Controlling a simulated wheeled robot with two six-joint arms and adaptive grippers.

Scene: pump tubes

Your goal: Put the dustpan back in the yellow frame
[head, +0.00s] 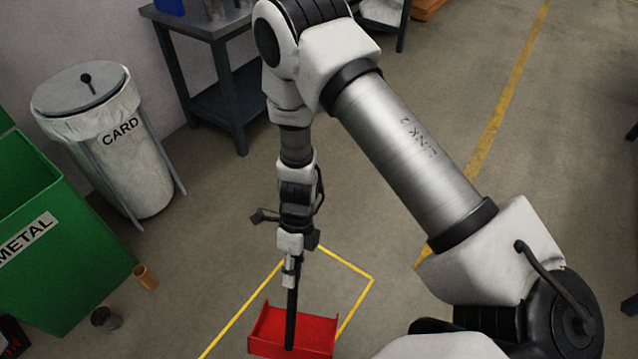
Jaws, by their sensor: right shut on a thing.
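A red dustpan (315,326) with a dark upright handle is low in the middle of the head view. My right gripper (290,268) points down and is shut on the top of the handle. The yellow frame (357,306) is a painted outline on the floor. The dustpan overlaps the near part of the frame in the picture, and part of the outline is hidden behind it. I cannot tell whether the dustpan touches the floor. My left gripper is not in view.
A green METAL bin (75,255) and a CARD bag stand (135,175) are on the left. A small brown cup (146,278) and a dark cylinder (105,319) lie near the bin. A workbench (215,85) stands behind.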

